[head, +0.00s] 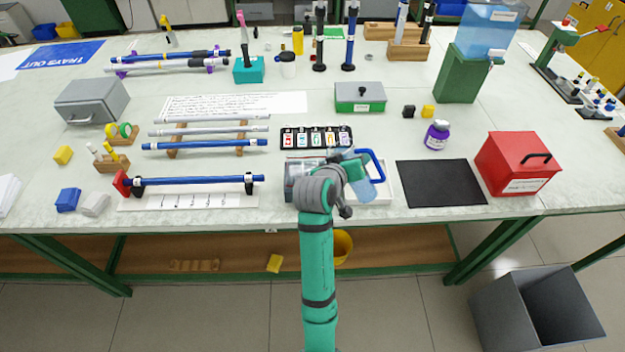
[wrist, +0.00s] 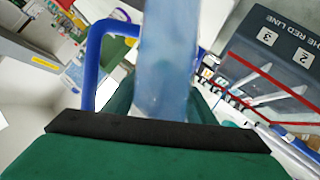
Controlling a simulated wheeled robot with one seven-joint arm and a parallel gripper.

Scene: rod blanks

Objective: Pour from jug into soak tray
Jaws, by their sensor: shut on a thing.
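The jug (head: 366,189) is translucent pale blue with a dark blue handle (head: 376,163). My gripper (head: 354,172) is shut on the jug and holds it tilted at the front middle of the table. In the wrist view the jug (wrist: 165,60) rises between my fingers, its blue handle on the left. The soak tray (head: 293,172) is a grey box left of my gripper, partly hidden by my arm. In the wrist view the tray (wrist: 275,45) shows a scale, a red line and white pieces. I cannot tell whether liquid is leaving the jug.
A black mat (head: 440,184) and a red box (head: 518,164) stand to the right. A blue rod on a stand (head: 195,181) is to the left.

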